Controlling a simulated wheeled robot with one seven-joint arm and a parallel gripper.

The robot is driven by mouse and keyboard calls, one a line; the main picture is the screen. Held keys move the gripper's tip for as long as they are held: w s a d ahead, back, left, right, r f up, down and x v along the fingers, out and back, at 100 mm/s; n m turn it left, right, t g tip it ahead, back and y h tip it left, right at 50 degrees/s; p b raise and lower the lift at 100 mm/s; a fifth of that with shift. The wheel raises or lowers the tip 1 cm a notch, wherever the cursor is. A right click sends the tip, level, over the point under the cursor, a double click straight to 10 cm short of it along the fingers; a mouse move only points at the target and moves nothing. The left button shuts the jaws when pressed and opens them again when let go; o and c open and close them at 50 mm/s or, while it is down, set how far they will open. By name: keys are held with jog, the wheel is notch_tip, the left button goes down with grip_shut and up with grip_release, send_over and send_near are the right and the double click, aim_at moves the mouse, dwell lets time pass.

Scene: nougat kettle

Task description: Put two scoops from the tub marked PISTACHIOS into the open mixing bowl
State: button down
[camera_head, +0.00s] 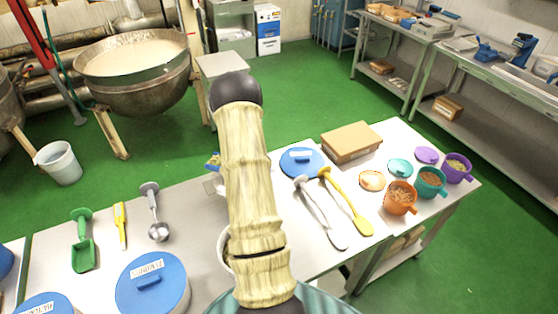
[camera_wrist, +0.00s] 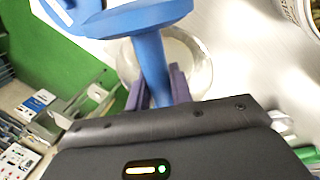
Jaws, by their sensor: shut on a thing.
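My gripper (camera_wrist: 160,88) is shut on the handle of a blue scoop (camera_wrist: 152,62), whose wide blue head is at the top of the wrist view. Behind the handle is a round, shiny bowl (camera_wrist: 202,68), partly hidden. Whether the scoop holds anything cannot be seen. A tub with printed lettering (camera_wrist: 312,12) is cut off at the top right; I cannot read its name. In the head view my arm covers the middle of the table, and a pale round rim (camera_head: 226,255) shows beside it. Tubs with blue lids (camera_head: 152,288) stand front left, labels unclear.
On the table lie a loose blue lid (camera_head: 297,161), a cardboard box (camera_head: 351,142), white (camera_head: 322,215) and yellow (camera_head: 348,203) utensils, and orange (camera_head: 400,198), teal (camera_head: 431,183) and purple (camera_head: 457,168) cups. A green scoop (camera_head: 83,250) and metal scoop (camera_head: 156,220) lie left.

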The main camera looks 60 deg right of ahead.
jog(key=s+d+p, duration=0.1)
jog(key=s+d, duration=0.6)
jog(key=d, duration=0.1)
jog(key=shift+s+h, duration=0.2)
jog(key=shift+h, duration=0.1)
jog(key=shift+f, duration=0.1)
jog(key=w+a+r+n+g+h+b, duration=0.1)
jog(key=w+a+r+g+h+b, duration=0.1)
jog(key=w+r+g, duration=0.5)
jog(key=shift+w+a+n+g+h, duration=0.45)
jog(key=shift+w+g+h, duration=0.35)
jog(key=shift+g, duration=0.8)
jog(key=shift+s, duration=0.15)
